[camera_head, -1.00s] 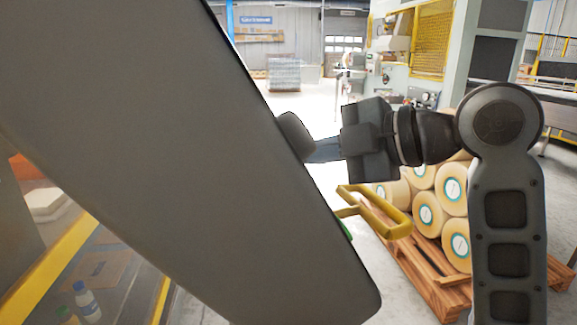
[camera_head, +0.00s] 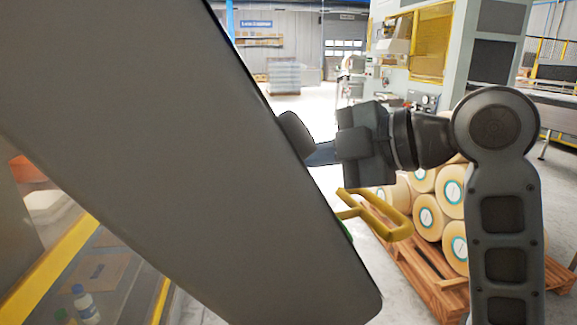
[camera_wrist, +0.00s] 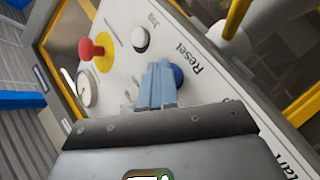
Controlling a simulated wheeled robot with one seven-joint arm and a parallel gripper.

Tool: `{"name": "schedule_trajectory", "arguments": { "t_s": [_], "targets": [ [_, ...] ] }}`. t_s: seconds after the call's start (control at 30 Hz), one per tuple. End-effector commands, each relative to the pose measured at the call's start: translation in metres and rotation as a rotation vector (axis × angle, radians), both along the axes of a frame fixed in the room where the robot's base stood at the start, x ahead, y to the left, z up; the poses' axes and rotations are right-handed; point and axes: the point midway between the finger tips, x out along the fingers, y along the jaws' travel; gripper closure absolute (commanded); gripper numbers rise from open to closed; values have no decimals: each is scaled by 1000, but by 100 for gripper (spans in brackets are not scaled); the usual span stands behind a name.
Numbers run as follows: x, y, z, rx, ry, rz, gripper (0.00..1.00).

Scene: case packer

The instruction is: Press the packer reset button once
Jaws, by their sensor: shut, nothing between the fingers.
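The blue reset button (camera_wrist: 178,74) sits beside the printed word "Reset" on a pale control panel (camera_wrist: 118,78) in the wrist view. My gripper (camera_wrist: 158,72) is shut and empty, its blue-grey fingers at the button and covering part of it. I cannot tell whether the tips touch it or whether it is pressed in. In the head view the large grey back of the panel housing (camera_head: 190,160) hides the buttons. My gripper (camera_head: 318,154) reaches left to its edge there, with its tips hidden.
A red mushroom button (camera_wrist: 91,48) on a yellow base, a jog button (camera_wrist: 140,38) and a round dial (camera_wrist: 86,88) are near my fingers. A yellow bar (camera_head: 385,222) juts out below my gripper. A pallet (camera_head: 425,275) of rolls stands behind.

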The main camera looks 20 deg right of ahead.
Motion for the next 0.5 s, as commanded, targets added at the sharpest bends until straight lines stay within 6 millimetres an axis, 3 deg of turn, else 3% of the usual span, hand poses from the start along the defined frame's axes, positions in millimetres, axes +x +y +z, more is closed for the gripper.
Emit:
{"name": "schedule_trajectory", "arguments": {
  "t_s": [0.5],
  "targets": [
    [0,-4,3,-1,0,2,100]
  ]
}}
